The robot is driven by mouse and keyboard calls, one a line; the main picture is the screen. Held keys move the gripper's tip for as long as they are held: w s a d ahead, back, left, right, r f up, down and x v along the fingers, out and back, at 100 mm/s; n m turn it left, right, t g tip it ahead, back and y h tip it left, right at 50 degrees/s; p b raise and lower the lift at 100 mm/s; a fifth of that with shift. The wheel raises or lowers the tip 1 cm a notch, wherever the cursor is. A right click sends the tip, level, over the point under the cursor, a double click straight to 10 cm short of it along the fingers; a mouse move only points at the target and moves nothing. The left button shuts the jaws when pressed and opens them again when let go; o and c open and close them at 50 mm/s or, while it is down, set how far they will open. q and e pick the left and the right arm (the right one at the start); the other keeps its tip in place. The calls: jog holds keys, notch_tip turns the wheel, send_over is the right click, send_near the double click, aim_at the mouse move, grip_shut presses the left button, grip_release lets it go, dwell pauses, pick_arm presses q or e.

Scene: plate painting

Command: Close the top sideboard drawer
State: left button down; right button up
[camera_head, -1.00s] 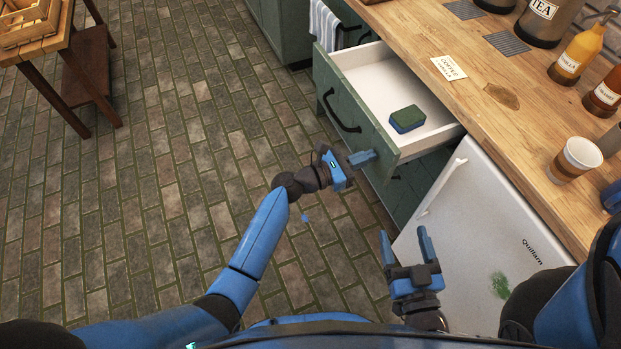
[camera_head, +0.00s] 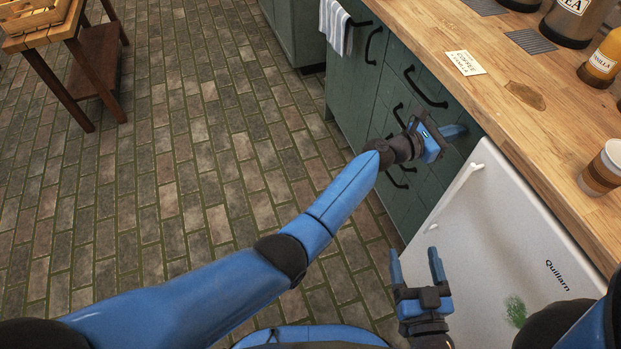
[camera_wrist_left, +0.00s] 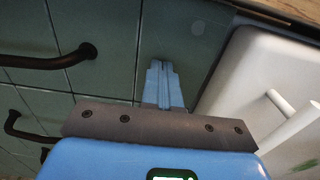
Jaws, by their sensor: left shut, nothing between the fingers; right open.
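The top sideboard drawer (camera_head: 428,79) is green with a black handle (camera_head: 422,91). Its front looks flush with the sideboard under the counter edge, with no opening visible. The drawer's inside and the sponge seen in it earlier are hidden. My left gripper (camera_head: 453,132) is shut and empty at the right end of the drawer front, beside the white fridge. In the left wrist view its closed blue fingers (camera_wrist_left: 163,85) point at the green front; whether they touch it I cannot tell. My right gripper (camera_head: 418,265) is open and empty, low in front of the fridge.
The white fridge (camera_head: 520,220) stands right of the sideboard. The wooden counter (camera_head: 500,75) above carries a card, bottles and a paper cup (camera_head: 604,168). A striped towel (camera_head: 336,27) hangs at the far end. The brick floor at left is clear up to the wooden table (camera_head: 75,35).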

pick_arm(q)
jog(key=shift+w+d+r, duration=0.1)
jog(key=shift+d+r, duration=0.15)
jog(key=shift+r, duration=0.05)
pick_arm(e)
jog(key=shift+f, duration=0.15)
pick_arm(q)
jog(key=shift+r, duration=0.25)
jog(key=f+p+v, duration=0.1)
jog(key=p+v, duration=0.3)
jog(key=v, duration=1)
jog(key=shift+p, duration=0.4)
pick_arm(e)
jog(key=r, duration=0.1)
jog(key=s+a+r, duration=0.1)
jog(key=r, duration=0.1)
jog(key=a+r, duration=0.1)
jog(key=shift+s+r, duration=0.3)
jog(key=shift+r, duration=0.1)
pick_arm(q)
jog(key=shift+a, duration=0.1)
